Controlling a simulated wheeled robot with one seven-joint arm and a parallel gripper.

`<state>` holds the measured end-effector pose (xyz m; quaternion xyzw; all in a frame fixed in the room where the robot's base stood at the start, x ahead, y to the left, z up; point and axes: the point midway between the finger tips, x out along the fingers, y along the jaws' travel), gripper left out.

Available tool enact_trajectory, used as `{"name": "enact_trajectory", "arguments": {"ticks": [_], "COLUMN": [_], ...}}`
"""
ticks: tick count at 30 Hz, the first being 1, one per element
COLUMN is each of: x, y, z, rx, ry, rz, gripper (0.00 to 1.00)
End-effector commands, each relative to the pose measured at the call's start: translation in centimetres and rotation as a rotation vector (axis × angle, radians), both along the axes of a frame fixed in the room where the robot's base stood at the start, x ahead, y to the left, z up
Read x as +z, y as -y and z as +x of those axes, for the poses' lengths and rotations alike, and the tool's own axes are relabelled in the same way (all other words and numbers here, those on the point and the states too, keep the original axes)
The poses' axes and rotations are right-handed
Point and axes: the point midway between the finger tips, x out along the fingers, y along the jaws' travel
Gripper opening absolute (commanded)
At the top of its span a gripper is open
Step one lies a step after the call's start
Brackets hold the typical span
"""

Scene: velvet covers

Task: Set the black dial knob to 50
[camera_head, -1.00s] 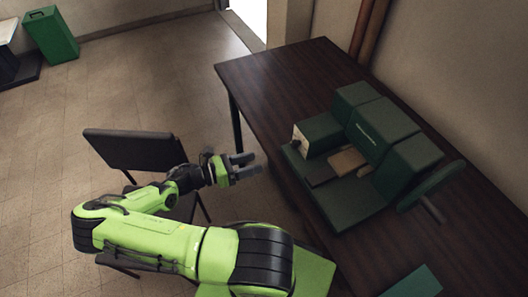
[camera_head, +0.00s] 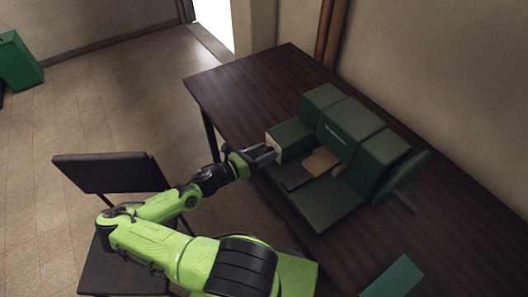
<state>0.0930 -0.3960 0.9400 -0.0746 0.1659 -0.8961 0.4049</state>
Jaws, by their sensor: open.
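A dark green machine (camera_head: 338,190) stands on the brown table, with a flat base plate and several blocky housings along its back. The left housing (camera_head: 293,138) has a cream end face (camera_head: 273,143) turned toward my arm. The black dial knob and its scale cannot be made out now; my gripper covers part of that face. My gripper (camera_head: 265,154) is open and empty, its fingers pointing right at the cream face, very close to it. I cannot tell whether the fingers touch the face or stand around the knob.
The dark wooden table (camera_head: 240,88) is clear at its far left end. A green sheet (camera_head: 393,277) lies near the front right. A dark chair (camera_head: 108,174) stands left of the table, beside and beneath my arm. A wall runs along the table's back.

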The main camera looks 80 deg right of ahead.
Motion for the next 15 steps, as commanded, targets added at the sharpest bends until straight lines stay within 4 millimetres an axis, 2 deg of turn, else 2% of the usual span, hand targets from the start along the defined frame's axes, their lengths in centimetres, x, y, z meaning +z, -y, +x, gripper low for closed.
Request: {"name": "enact_trajectory", "arguments": {"ticks": [8,15], "x": [-0.03,-0.03], "y": [0.25,0.22], "z": [-0.18,-0.16], "rx": [0.001,0.001], "ry": [0.001,0.001], "rz": [0.001,0.001], "gripper": [0.59,0.22]}}
